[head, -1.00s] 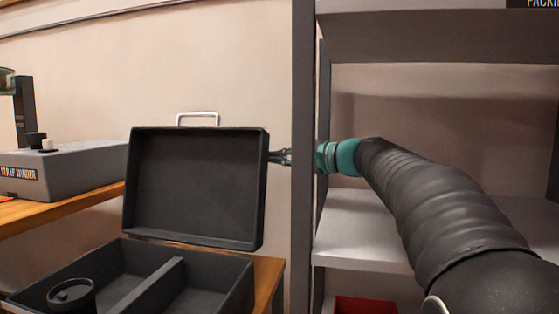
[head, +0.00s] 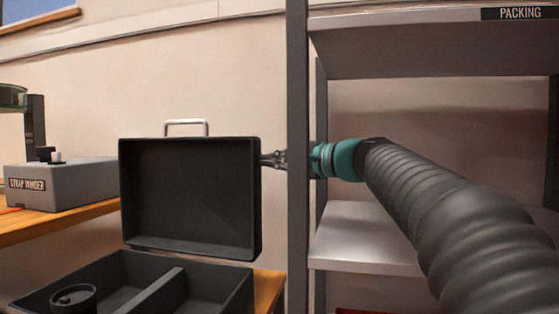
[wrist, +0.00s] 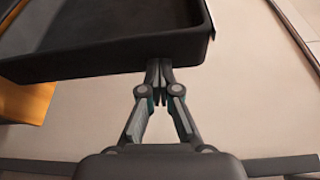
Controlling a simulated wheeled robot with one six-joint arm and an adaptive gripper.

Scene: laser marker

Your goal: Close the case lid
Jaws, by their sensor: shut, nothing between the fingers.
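The black case stands open in the head view, with its lid (head: 190,198) upright and a pale handle (head: 186,123) on the lid's top edge. The case base (head: 215,280) has a divider and holds a dark round object (head: 72,298). My gripper (head: 266,159) is shut and empty at the lid's right edge, near its upper part. In the wrist view the fingertips (wrist: 159,66) meet at the lid's rim (wrist: 150,62). They look at or very close to the rim; I cannot tell whether they touch.
A grey metal shelf unit (head: 297,200) with a PACKING sign (head: 520,13) stands right of the case, its post in front of my wrist. A strap winder (head: 60,185) sits on the wooden table (head: 65,224) at left. Bare wall lies behind the lid.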

